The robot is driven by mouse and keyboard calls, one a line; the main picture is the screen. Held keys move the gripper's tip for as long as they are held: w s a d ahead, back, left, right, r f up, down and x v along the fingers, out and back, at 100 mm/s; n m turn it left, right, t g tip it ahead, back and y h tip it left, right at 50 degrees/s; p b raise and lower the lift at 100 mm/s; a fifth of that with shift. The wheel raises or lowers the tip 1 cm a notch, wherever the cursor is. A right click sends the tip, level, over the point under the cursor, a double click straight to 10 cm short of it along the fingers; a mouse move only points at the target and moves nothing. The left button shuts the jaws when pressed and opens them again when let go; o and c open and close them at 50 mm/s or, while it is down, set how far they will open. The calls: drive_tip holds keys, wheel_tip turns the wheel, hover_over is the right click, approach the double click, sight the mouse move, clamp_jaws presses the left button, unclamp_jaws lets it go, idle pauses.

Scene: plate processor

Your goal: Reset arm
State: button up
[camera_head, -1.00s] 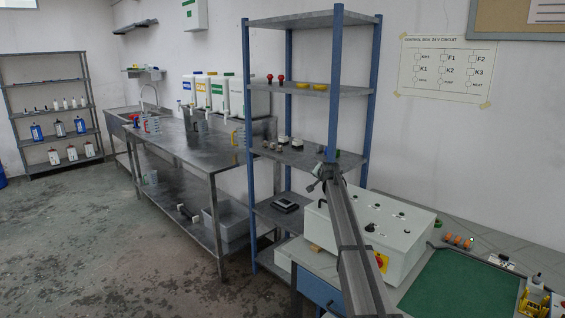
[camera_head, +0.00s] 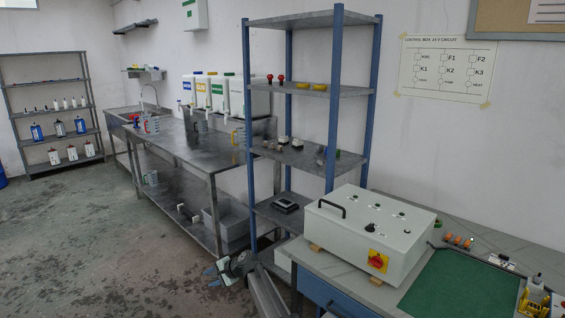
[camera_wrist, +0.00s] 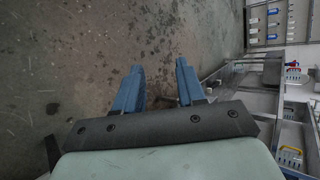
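My gripper (camera_head: 213,275) is at the bottom centre of the head view, low over the floor and in front of the steel bench. In the wrist view my gripper (camera_wrist: 159,68) shows two blue fingers set apart with a clear gap between them. It is open and nothing is held. The concrete floor (camera_wrist: 70,60) lies beyond the fingertips. My forearm comes up from the bottom edge of the head view, left of the blue drawer.
A white control box (camera_head: 366,228) with a red-yellow switch stands on the right bench beside a green mat (camera_head: 462,288). A blue-post shelf (camera_head: 250,150) stands behind my arm. The steel bench (camera_head: 185,150) is to the left. Open floor (camera_head: 90,240) fills the lower left.

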drive_tip(key=s+a+f+g+y, duration=0.2)
drive_tip(key=s+a+f+g, duration=0.1)
drive_tip(key=s, duration=0.9)
drive_tip(key=s+a+f+g+y, duration=0.15)
drive_tip(key=s+a, duration=0.25)
drive_tip(key=s, duration=0.7)
drive_tip(key=s+a+f+g+y, duration=0.2)
drive_tip(key=s+a+f+g, duration=0.15)
drive_tip(key=s, duration=0.85)
drive_tip(key=s+d+f+n+h, duration=0.1)
drive_tip(key=s+d+f+h, duration=0.2)
drive_tip(key=d+f, duration=0.5)
drive_tip(key=s+d+f+n+h, duration=0.1)
drive_tip(key=s+d+f+h, duration=0.3)
drive_tip(key=d, duration=0.8)
drive_tip(key=s+d+f+n+h, duration=0.1)
drive_tip(key=s+d+f, duration=0.2)
drive_tip(key=d+f, duration=0.5)
drive_tip(key=s+d+f+n+h, duration=0.1)
drive_tip(key=s+d+h, duration=0.1)
drive_tip(key=s+d, duration=0.3)
drive_tip(key=s+d+f+n+g+h, duration=0.1)
drive_tip(key=s+d+h, duration=0.2)
drive_tip(key=d, duration=0.9)
drive_tip(key=s+d+f+n+g+h, duration=0.1)
drive_tip(key=s+d+f+n+h, duration=0.1)
drive_tip(key=s+d, duration=0.5)
drive_tip(key=shift+s+d, duration=0.2)
drive_tip(key=shift+d, duration=0.9)
